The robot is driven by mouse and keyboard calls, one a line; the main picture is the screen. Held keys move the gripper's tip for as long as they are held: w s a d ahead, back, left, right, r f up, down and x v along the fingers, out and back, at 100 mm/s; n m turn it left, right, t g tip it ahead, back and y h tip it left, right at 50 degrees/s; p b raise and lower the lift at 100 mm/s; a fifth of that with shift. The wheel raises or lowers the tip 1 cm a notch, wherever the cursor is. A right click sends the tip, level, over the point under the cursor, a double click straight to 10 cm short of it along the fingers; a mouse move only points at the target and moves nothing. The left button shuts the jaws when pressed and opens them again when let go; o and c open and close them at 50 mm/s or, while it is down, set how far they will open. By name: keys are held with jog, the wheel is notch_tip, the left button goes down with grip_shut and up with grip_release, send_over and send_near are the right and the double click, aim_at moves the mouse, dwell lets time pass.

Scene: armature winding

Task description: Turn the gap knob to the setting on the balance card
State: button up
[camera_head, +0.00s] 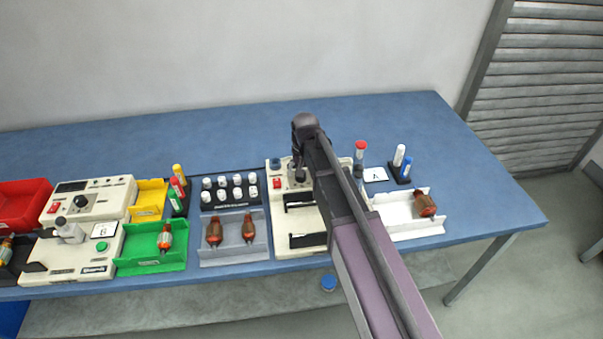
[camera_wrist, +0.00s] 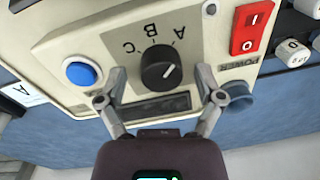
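The gap knob (camera_wrist: 160,67) is black and round, with the letters C, B and A in an arc around it. A short white line on its face is tilted and lies roughly in line with A. My gripper (camera_wrist: 162,73) is open, with one finger on each side of the knob and a visible gap to it. A white card (camera_head: 375,174) marked A lies right of that machine. Its edge also shows in the wrist view (camera_wrist: 22,94).
A blue button (camera_wrist: 82,71) and a red power switch (camera_wrist: 249,29) flank the knob. A blue round part (camera_wrist: 238,95) sits near the right finger. A white tray (camera_head: 405,229) holding an armature (camera_head: 425,204) stands to the right. The blue table's back strip is clear.

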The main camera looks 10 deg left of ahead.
jog(key=shift+n, duration=0.3)
dwell(0.4)
